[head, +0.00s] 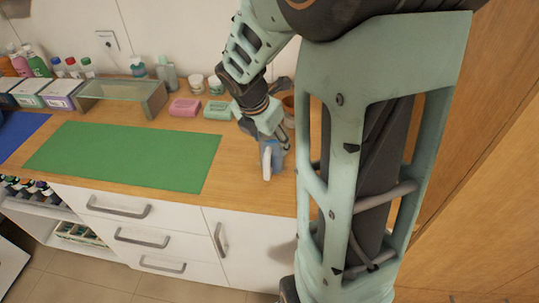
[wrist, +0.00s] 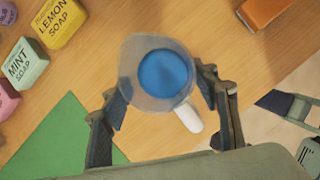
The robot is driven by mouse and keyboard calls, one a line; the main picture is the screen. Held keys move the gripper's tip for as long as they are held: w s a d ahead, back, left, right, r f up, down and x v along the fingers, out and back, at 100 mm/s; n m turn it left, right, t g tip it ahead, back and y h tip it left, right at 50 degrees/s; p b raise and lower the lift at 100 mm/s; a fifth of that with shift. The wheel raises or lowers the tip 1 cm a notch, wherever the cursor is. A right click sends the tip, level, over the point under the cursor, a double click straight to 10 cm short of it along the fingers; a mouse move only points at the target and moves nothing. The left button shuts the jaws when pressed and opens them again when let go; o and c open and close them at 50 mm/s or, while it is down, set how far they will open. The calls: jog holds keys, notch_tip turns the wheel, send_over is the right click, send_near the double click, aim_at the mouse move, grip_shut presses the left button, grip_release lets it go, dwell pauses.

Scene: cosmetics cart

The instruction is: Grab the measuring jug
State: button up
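The measuring jug is a clear, greyish vessel with blue inside and a pale handle. In the wrist view the jug (wrist: 128,66) sits between my two fingers, seen from above, its handle (wrist: 188,117) pointing to the lower right. In the head view the jug (head: 267,163) stands upright on the wooden counter near its front edge, partly hidden by my gripper. My gripper (wrist: 163,88) points down around the jug, one finger on each side. It looks open; contact at the fingertips is not clear to see.
A yellow lemon soap (wrist: 60,20) and a mint soap (wrist: 25,63) lie left of the jug in the wrist view. A green mat (head: 125,158) covers the counter to the left. An orange-brown object (wrist: 263,12) is at the top right of the wrist view.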

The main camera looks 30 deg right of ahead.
grip_shut()
jog(key=shift+w, duration=0.1)
jog(key=shift+r, duration=0.15)
